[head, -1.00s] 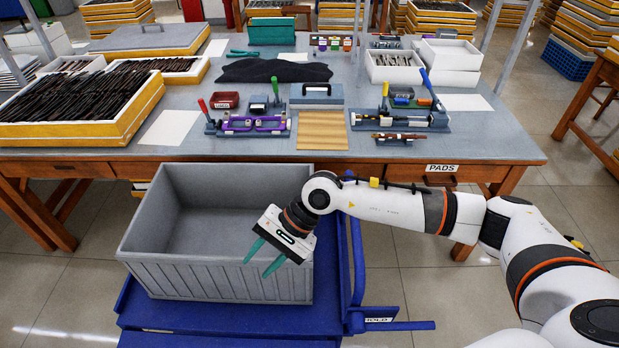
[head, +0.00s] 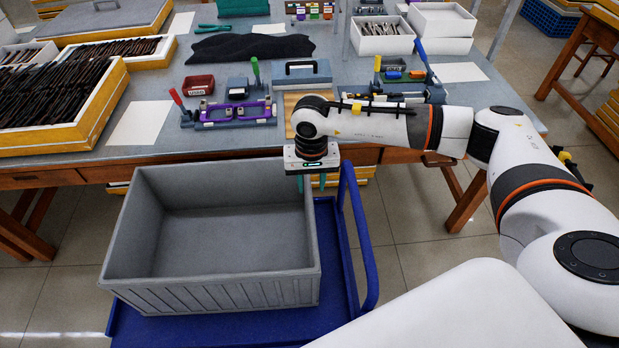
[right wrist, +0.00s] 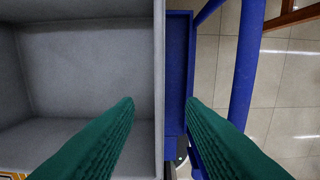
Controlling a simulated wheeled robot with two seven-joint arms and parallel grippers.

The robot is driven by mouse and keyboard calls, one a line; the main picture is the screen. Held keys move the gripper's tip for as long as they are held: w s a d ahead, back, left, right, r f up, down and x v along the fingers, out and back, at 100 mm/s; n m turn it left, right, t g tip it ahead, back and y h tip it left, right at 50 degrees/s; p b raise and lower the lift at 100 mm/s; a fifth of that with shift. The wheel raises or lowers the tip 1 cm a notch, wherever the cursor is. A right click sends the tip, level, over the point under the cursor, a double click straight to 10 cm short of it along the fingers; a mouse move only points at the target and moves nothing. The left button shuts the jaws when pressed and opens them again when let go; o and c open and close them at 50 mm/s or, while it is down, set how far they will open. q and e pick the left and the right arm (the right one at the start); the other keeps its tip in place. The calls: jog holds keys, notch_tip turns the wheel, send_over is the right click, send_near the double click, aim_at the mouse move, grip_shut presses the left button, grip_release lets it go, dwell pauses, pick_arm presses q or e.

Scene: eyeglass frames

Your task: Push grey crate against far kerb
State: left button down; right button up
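The grey crate (head: 215,285), open and empty, sits on the blue cart (head: 170,328). Blue deck shows along its near and right sides; the cart's far kerb is hidden behind the crate. My right gripper (head: 312,183) points down at the crate's right wall, towards its far corner. In the right wrist view the crate's right wall (right wrist: 159,90) runs between the open green fingers of my right gripper (right wrist: 160,108), one over the inside, one over the blue cart. I cannot tell if they touch the wall. My left gripper is not in view.
The cart's blue rail (head: 359,235) rises right of the crate, close to my right gripper; it also shows in the right wrist view (right wrist: 246,60). The worktable (head: 150,165) with tools and trays stands just beyond the crate. Tiled floor lies open to the right.

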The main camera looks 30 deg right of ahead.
aim_at(310, 205)
jog(key=shift+w+f, duration=0.1)
jog(key=shift+f, duration=0.15)
notch_tip(310, 205, down, 12)
jog(key=shift+r+p, duration=0.15)
jog(key=shift+p, duration=0.9)
jog(key=shift+c, duration=0.4)
grip_shut()
jog(key=shift+o, duration=0.4)
grip_release()
